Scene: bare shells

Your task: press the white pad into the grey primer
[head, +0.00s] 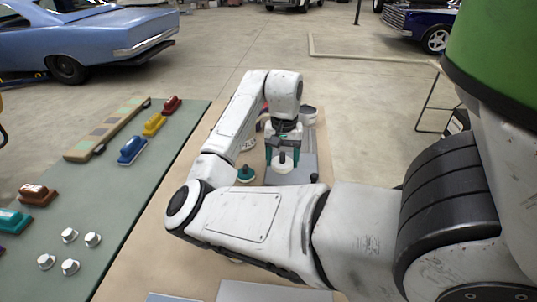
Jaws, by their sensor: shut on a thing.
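My gripper (283,153) points down over the far part of the tan table, its teal fingers shut on a small white pad (282,166). The pad is at or just above a flat grey surface (307,164); I cannot tell whether it touches. The grey primer cannot be clearly told apart: it may be this grey surface or be in the pale pot (308,115) behind the gripper. My arm hides part of the area around them.
A dark-green-topped pad (246,173) stands left of the gripper. The green table (120,215) at left holds red, yellow, blue, brown and teal blocks, a long strip board (107,130) and several silver knobs (69,235). Cars stand beyond on open concrete floor.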

